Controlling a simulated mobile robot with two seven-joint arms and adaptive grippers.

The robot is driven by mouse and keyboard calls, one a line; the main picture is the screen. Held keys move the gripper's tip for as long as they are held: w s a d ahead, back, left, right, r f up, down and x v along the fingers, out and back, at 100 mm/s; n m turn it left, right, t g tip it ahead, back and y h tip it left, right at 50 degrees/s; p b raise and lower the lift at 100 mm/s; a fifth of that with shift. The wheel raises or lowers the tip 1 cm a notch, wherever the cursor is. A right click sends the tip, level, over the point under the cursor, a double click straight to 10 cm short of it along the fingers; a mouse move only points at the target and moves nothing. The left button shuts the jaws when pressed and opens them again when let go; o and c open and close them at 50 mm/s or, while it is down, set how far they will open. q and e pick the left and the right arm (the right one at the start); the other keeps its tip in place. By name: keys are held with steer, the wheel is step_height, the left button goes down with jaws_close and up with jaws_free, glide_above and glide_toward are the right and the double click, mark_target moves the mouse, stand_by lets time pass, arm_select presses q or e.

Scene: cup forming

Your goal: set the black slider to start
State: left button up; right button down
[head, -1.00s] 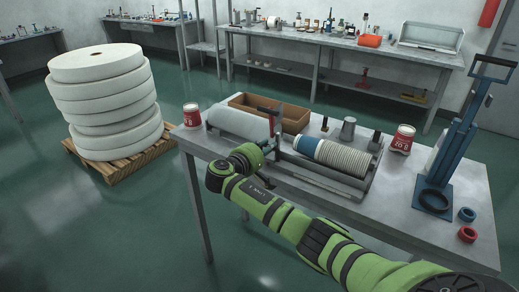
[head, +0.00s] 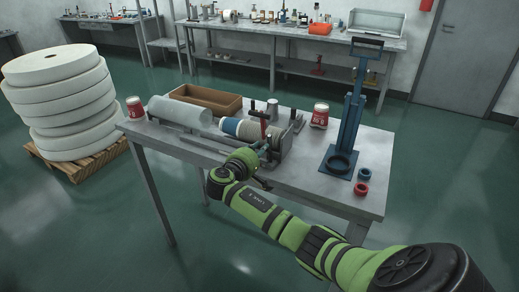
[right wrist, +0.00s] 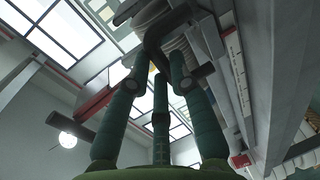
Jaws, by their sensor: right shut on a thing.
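My right gripper (head: 262,172) is at the front side of the cup-forming machine (head: 205,147), near its right end. In the right wrist view its fingers (right wrist: 157,72) are closed around a dark curved piece (right wrist: 158,30), which seems to be part of the black slider. In the head view the slider's upright with a red part (head: 265,126) stands at the right end of the ribbed cup roll (head: 246,131). The gripper and arm partly hide the slider's lower part. My left gripper is out of view.
Another can (head: 320,117), a blue press (head: 345,125), a blue ring (head: 365,174) and a red ring (head: 361,189) are to the right.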

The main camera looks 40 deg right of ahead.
steer(key=shift+s+d+f, duration=0.1)
steer(key=shift+s+d, duration=0.05)
steer(key=shift+s, duration=0.05)
steer(key=c, duration=1.1)
jaws_free()
steer(key=shift+a, duration=0.2)
steer(key=v, duration=1.1)
steer(key=shift+s+a+r, duration=0.2)
steer(key=shift+a+r, duration=0.05)
